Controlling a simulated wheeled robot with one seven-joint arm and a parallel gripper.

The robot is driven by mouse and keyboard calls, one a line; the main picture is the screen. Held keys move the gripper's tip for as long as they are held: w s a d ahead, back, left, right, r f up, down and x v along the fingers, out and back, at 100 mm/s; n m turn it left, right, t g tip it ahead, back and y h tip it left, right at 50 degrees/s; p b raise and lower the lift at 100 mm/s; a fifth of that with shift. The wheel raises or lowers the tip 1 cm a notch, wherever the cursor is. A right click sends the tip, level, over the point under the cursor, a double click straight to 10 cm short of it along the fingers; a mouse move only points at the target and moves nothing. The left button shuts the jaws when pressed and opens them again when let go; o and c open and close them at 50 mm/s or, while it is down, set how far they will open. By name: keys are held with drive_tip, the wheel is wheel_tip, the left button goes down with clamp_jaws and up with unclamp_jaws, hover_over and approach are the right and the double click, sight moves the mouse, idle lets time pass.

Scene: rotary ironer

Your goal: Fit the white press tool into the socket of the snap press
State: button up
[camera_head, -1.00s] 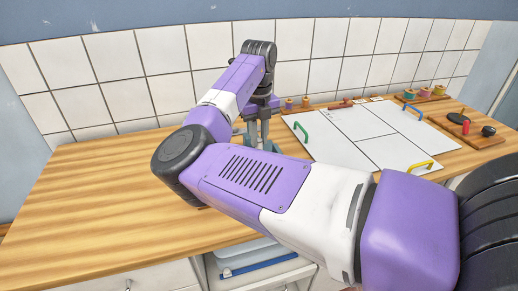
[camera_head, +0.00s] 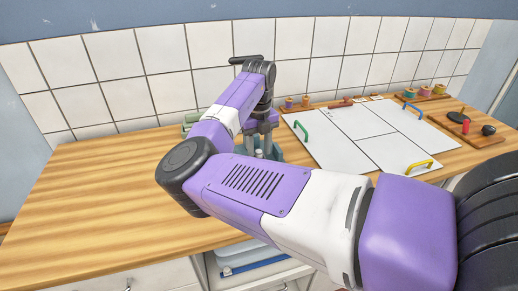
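My gripper (camera_head: 262,141) points down at the back of the wooden worktop, beyond my purple and white arm. Its grey fingers show small, and I cannot tell whether they are open or shut. A small pale spot shows by the fingertips; I cannot tell whether it is the white press tool. A teal-green piece (camera_head: 277,153) shows beside the fingers and a paler green piece (camera_head: 191,119) left of my wrist. They may belong to the snap press, which my arm mostly hides. A black bar (camera_head: 240,60) sticks out above my wrist. The socket is not visible.
A white board (camera_head: 365,135) with green, blue and yellow handles lies right of my gripper. Wooden racks with coloured spools (camera_head: 427,92) and a board with dark round pieces (camera_head: 470,129) stand farther right. The worktop (camera_head: 100,205) at left is clear. A tiled wall (camera_head: 160,48) closes the back.

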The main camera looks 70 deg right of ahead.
sight(259, 151)
wheel_tip(259, 151, up, 12)
drive_tip(key=b, duration=0.1)
drive_tip(key=shift+r, duration=0.15)
idle(0.6)
idle(0.5)
